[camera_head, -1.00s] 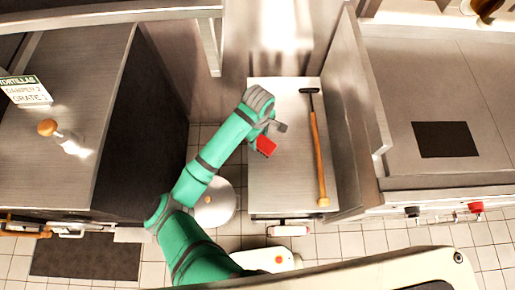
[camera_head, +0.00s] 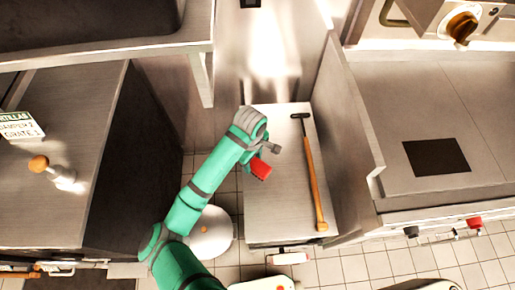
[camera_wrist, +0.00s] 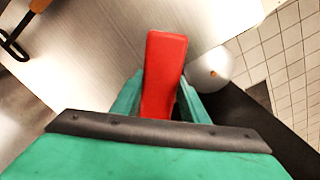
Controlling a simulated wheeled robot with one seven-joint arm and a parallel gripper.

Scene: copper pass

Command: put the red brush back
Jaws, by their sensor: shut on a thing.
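The red brush (camera_head: 261,169) is in my gripper (camera_head: 256,160), over the left part of a narrow steel counter (camera_head: 270,225). In the wrist view the red brush (camera_wrist: 163,75) stands out between the two green fingers of my gripper (camera_wrist: 158,98), which are shut on it. Only its red block shows; its bristles cannot be made out. Whether it touches the counter cannot be told. No holder for the brush can be made out.
A long wooden-handled tool (camera_head: 313,180) with a dark head lies on the counter's right side. A steel panel (camera_head: 350,115) rises to its right. A dark-sided cabinet (camera_head: 125,165) stands to the left. A round pale lid-like thing (camera_head: 208,236) is low beside the counter.

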